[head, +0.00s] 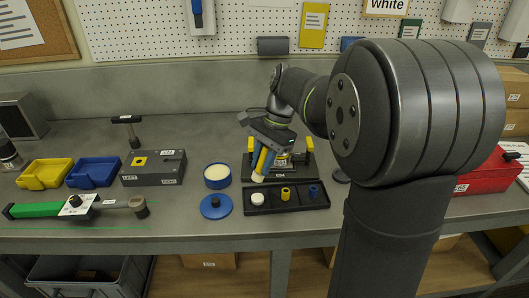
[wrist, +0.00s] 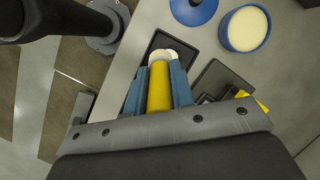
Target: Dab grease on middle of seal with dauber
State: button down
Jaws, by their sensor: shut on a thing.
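My gripper (wrist: 158,90), with blue fingers, is shut on a yellow dauber (wrist: 160,87), which also shows in the head view (head: 262,160). The dauber is tilted, its pale tip (head: 258,178) pointing down above the back edge of a black tray (head: 272,206). The tray holds a white piece (head: 258,199), a yellow piece (head: 286,194) and a blue piece (head: 312,190). A blue tin of cream-coloured grease (head: 217,182) stands open to the left; it also shows in the wrist view (wrist: 246,28). I cannot make out which part is the seal.
A dark fixture with yellow posts (head: 308,146) stands behind the tray, partly hidden by my gripper. The blue lid (head: 215,207) lies left of the tray. A grey block (head: 153,167), bins (head: 93,171) and a green-handled tool (head: 40,210) are further left.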

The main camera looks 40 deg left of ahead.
jog(key=shift+f, duration=0.65)
jog(key=shift+f, duration=3.05)
jog(key=shift+w+a+f, duration=0.35)
jog(key=shift+f, duration=0.1)
jog(key=shift+w+a+f, duration=0.1)
jog(key=shift+w+a, duration=0.9)
jog(key=shift+a, duration=0.1)
jog(key=shift+s+d, duration=1.3)
jog(key=shift+d, duration=0.1)
jog(key=shift+s+d+r, duration=0.1)
jog(key=shift+r, duration=3.95)
